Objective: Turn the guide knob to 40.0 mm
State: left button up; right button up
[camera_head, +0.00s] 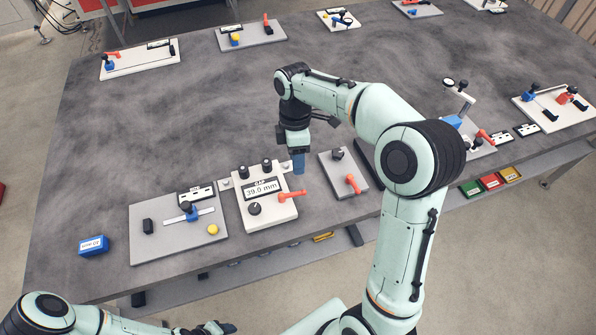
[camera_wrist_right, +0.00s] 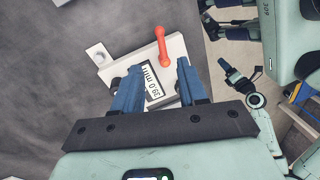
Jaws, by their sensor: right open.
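The white gap unit (camera_head: 283,212) sits at the table's front edge. Its display (camera_head: 263,188), labelled GAP, appears to read 39.0 mm. A black knob (camera_head: 254,208) is on its front left, two black knobs (camera_head: 241,171) (camera_head: 267,164) stand along its back, and an orange lever (camera_head: 291,195) is at its right. I cannot tell which is the guide knob. My right gripper (camera_head: 298,165) is above the unit's back right corner, open and empty. In the right wrist view its fingers (camera_wrist_right: 156,82) frame the display (camera_wrist_right: 153,82). My left gripper (camera_head: 214,328) is low at the bottom edge, its jaws unclear.
Left of the unit is a grey plate (camera_head: 140,250) with a blue slider and yellow button. A blue block (camera_head: 93,246) lies farther left. Right is a grey plate (camera_head: 340,184) with an orange lever. Other fixtures line the back and right; the table's middle is clear.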

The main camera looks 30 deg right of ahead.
aim_at(255, 209)
jog(key=k, duration=1)
